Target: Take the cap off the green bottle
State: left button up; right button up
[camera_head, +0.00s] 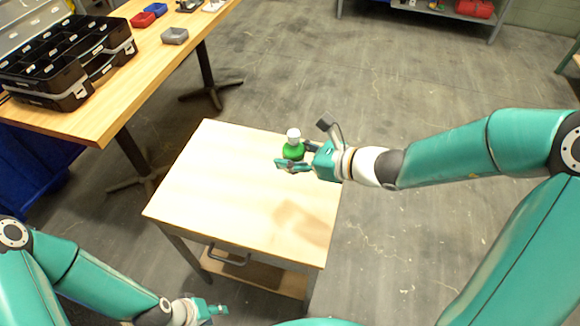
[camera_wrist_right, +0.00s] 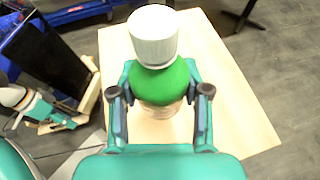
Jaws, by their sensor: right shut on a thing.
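The green bottle (camera_head: 293,151) is upright over the far right part of the small wooden table, with its white cap (camera_head: 293,135) on top. My right gripper (camera_head: 294,160) reaches in from the right and is shut around the bottle's body. In the right wrist view the green bottle (camera_wrist_right: 160,84) sits between the two fingers of my right gripper (camera_wrist_right: 160,100), and the ribbed white cap (camera_wrist_right: 153,36) is above them, clear of the fingers. My left gripper (camera_head: 216,310) is low at the lower left, in front of the table and away from the bottle. Its finger gap is too small to tell.
The small table (camera_head: 200,200) is otherwise bare, with a drawer handle (camera_head: 229,256) on its front. A larger wooden bench (camera_head: 150,70) at the upper left carries a black organizer case (camera_head: 60,60) and small red, blue and grey bins. A shelf (camera_head: 440,12) stands far back.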

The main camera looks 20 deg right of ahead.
jog(key=shift+r, duration=0.7)
jog(key=o, duration=0.5)
grip_shut()
